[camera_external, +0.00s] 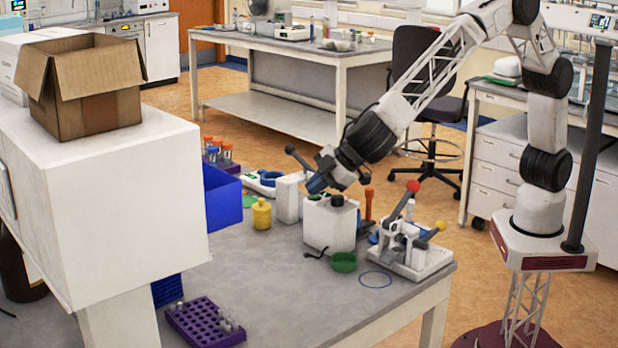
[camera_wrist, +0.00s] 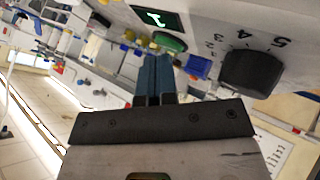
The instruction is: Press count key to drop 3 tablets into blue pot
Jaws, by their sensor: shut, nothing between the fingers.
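The white counting box (camera_external: 328,226) stands near the table's front edge, a black dial (camera_external: 337,200) on top. In the wrist view its panel shows a green key (camera_wrist: 170,42), the black dial (camera_wrist: 252,72) with printed numbers, and a small dark display (camera_wrist: 156,19) with a pale figure, perhaps a 1. My gripper (camera_external: 314,188) is shut and empty over the box's top. Its blue fingertips (camera_wrist: 154,60) appear beside the green key; I cannot tell whether they touch it. A green pot (camera_external: 344,262) stands before the box. A blue item (camera_external: 374,238) is partly hidden; I cannot tell if it is the pot.
A lever press (camera_external: 412,252) with red and yellow knobs stands right of the box. A blue ring (camera_external: 375,287) marks bare table. A yellow bottle (camera_external: 262,214), a blue bin (camera_external: 222,198) and a purple rack (camera_external: 205,322) are left. The table's front middle is clear.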

